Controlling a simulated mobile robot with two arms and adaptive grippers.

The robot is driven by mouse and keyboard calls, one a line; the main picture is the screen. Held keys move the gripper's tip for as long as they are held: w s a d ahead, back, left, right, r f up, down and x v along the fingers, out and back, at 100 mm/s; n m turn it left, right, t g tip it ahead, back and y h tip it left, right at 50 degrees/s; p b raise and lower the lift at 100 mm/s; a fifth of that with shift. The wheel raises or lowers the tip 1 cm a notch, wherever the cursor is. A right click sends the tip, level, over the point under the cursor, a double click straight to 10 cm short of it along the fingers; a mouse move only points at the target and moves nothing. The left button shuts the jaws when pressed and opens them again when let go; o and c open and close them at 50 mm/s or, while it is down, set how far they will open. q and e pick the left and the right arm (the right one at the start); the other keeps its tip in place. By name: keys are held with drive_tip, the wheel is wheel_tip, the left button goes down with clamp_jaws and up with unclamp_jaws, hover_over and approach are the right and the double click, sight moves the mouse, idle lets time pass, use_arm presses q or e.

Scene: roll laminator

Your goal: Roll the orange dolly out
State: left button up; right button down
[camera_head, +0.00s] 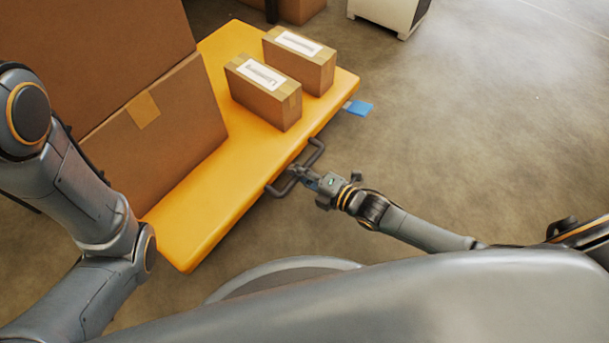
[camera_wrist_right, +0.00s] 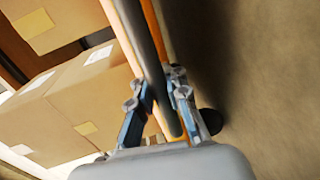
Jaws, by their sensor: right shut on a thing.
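The orange dolly (camera_head: 215,207) is a flat, low platform running diagonally in the head view. A dark handle (camera_head: 313,152) sticks out from its near right edge. My right gripper (camera_head: 300,172) is shut on this handle. In the right wrist view, the dark handle bar (camera_wrist_right: 142,45) passes between the fingers (camera_wrist_right: 158,100), with the orange edge just behind it. My left arm shows at the left of the head view, but its gripper is out of frame.
Two small labelled boxes (camera_head: 264,97) (camera_head: 300,66) sit on the dolly. Large cardboard boxes (camera_head: 158,112) stand at its left side. A blue piece (camera_head: 358,107) shows at its right edge. A white cabinet (camera_head: 388,12) stands at the back. The floor (camera_head: 480,130) to the right is clear.

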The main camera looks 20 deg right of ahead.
drive_tip(key=c, duration=1.3)
unclamp_jaws()
drive_tip(key=shift+s+d+r, duration=0.1)
drive_tip(key=shift+s+r, duration=0.05)
drive_tip(key=shift+s, duration=0.05)
drive_tip(key=shift+s+d, duration=0.2)
drive_tip(key=v, duration=1.1)
drive_tip(key=shift+s, duration=0.25)
drive_tip(key=shift+d, duration=0.1)
